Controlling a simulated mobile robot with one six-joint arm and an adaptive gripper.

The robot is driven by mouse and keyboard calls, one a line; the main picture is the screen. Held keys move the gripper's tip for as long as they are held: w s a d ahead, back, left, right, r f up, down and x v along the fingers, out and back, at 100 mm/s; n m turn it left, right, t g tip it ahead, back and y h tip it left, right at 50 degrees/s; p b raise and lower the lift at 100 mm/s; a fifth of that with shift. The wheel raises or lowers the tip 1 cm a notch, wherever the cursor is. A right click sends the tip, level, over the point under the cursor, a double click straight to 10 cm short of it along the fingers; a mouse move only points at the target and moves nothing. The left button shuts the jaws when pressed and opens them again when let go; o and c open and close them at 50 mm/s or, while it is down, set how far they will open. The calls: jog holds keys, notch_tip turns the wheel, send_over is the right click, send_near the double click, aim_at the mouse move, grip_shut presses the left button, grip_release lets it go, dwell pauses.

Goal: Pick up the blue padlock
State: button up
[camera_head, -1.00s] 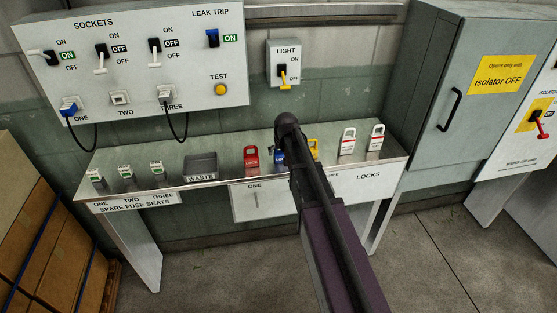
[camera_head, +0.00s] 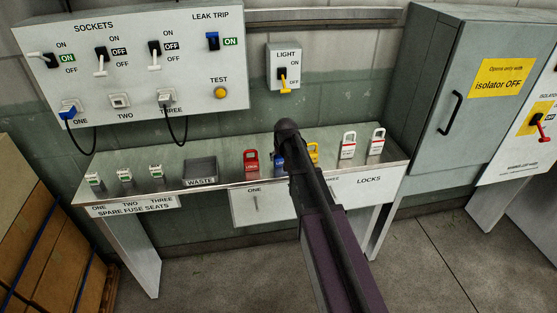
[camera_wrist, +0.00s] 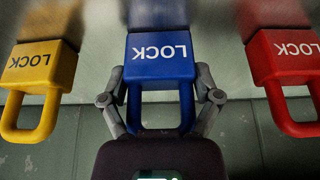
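The blue padlock (camera_wrist: 161,57) is in the middle of the wrist view, its shackle pointing toward my gripper. My gripper (camera_wrist: 161,75) has one finger along each side of its body, close against it with no clear gap, and looks shut on it. In the head view only a small blue piece of the padlock (camera_head: 279,160) shows on the shelf, beside my dark arm, which hides the rest of it and the fingers. I cannot tell whether the padlock is lifted off the shelf.
A red padlock (camera_head: 251,161) stands left of the blue one, and a yellow padlock (camera_head: 313,154) right of it, both close by. Two white padlocks (camera_head: 348,146) (camera_head: 377,142) stand farther right. A waste bin (camera_head: 200,169) is to the left. The wall (camera_head: 340,110) is behind.

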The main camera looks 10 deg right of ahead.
jog(key=c, duration=0.3)
jog(key=shift+r, duration=0.15)
notch_tip(320, 180, up, 2)
jog(key=p, duration=0.2)
jog(key=shift+p, duration=0.3)
jog(key=shift+r+p, duration=0.8)
jog(key=shift+r, duration=0.1)
jog(key=shift+s+d+r+p, duration=0.15)
jog(key=shift+s+d, duration=1.4)
jog(key=shift+s, duration=0.6)
jog(key=shift+s+d+r+p, duration=0.1)
jog(key=shift+s+d, duration=1.5)
jog(key=shift+s, duration=0.55)
jog(key=shift+s+d+r+p, duration=0.15)
jog(key=shift+s+d, duration=1.4)
jog(key=shift+s, duration=0.6)
